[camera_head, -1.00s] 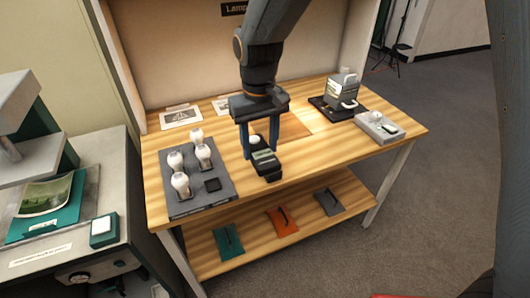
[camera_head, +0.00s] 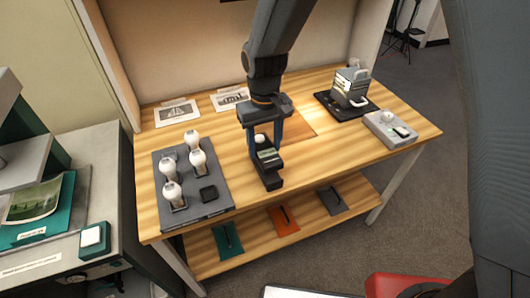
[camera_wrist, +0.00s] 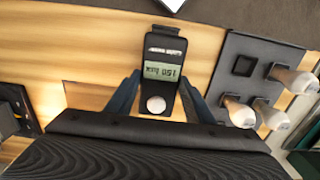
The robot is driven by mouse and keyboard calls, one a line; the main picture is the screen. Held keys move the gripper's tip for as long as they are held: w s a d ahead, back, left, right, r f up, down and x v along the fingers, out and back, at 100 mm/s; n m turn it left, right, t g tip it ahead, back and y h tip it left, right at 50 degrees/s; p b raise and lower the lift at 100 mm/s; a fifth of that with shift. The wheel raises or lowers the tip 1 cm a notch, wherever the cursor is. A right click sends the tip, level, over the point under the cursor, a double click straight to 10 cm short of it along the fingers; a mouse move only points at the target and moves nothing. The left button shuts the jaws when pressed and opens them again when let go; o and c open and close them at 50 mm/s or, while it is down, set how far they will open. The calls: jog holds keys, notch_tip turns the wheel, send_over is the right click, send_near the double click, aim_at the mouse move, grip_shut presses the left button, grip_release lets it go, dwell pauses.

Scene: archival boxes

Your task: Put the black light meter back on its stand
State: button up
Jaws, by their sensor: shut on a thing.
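The black light meter (camera_head: 267,155) has a white dome and a pale display. It also shows in the wrist view (camera_wrist: 160,88), its display reading upside down. My gripper (camera_head: 265,152) is shut on its sides near the dome; its blue fingers flank it in the wrist view (camera_wrist: 155,95). A black piece with a small white label, seemingly the stand (camera_wrist: 165,32), shows beyond the display end; its foot (camera_head: 272,182) is near the table's front edge. The meter overlaps it in view. I cannot tell whether the meter is seated in it or just above.
A grey board (camera_head: 196,216) at left holds several white bulbs and a black square pad (camera_head: 208,194). The wooden table (camera_head: 320,150) is clear right of the meter.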

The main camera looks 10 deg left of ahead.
aim_at(265, 149)
jog(key=shift+f+p, duration=0.45)
jog(key=shift+f, duration=1.5)
jog(key=o, duration=1.2)
jog(key=shift+f, duration=0.15)
jog(key=shift+c, duration=0.2)
notch_tip(265, 149, up, 12)
jog(key=b, duration=0.3)
jog(key=shift+r, duration=0.2)
jog(key=s+d+f+m, duration=0.1)
jog(key=s+d+m, duration=0.1)
jog(key=d, duration=0.7)
jog(key=s+d+m, duration=0.2)
jog(key=s+d, duration=0.2)
jog(key=d, duration=0.6)
jog(key=s+d+f+m+t, duration=0.1)
jog(key=s+d+m, duration=0.1)
jog(key=d, duration=0.7)
jog(key=shift+s+d+f, duration=0.15)
jog(key=shift+s+f, duration=0.2)
jog(key=shift+s, duration=0.25)
